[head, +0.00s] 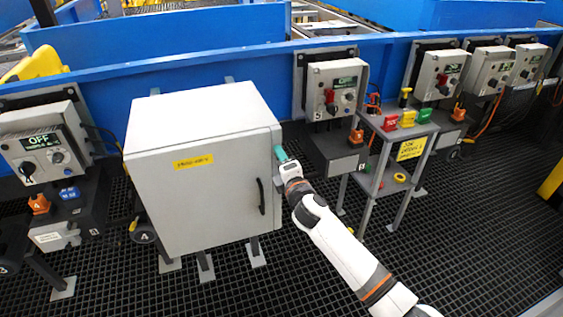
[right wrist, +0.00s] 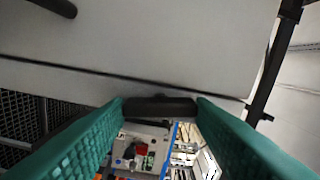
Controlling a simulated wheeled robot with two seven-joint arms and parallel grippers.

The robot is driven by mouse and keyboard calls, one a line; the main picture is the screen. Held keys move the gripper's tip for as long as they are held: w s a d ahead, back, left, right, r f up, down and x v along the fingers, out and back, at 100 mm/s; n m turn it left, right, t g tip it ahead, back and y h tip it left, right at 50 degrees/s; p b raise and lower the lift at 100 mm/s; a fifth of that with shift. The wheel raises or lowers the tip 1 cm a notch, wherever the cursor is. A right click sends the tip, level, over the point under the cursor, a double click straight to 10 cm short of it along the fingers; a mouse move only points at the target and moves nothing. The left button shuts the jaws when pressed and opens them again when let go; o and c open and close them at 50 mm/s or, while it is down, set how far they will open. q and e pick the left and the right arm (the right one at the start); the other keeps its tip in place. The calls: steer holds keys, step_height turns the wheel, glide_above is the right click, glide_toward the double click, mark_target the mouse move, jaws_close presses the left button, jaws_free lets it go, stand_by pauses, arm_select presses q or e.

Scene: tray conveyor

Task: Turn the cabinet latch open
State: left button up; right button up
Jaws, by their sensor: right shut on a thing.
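The light grey cabinet (head: 200,205) stands on legs left of centre in the head view, its door closed, with a yellow label and a black vertical handle (head: 262,196). My right gripper (head: 281,154) is at the cabinet's right edge, above the handle. In the right wrist view its teal fingers (right wrist: 160,108) are on both sides of a dark latch (right wrist: 160,106) and are shut on it. The latch lies close to the dark door seam. In the head view the gripper hides the latch. My left gripper is not in view.
Control boxes (head: 335,88) line the blue conveyor (head: 160,42) behind. Another control box (head: 45,140) is left of the cabinet. The dark grid floor in front is clear.

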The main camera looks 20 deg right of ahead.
steer(key=shift+m, duration=1.1)
steer(key=o, duration=1)
steer(key=shift+s, duration=0.1)
steer(key=s, duration=1.1)
steer(key=shift+s+d, duration=0.25)
steer(key=shift+s, duration=0.15)
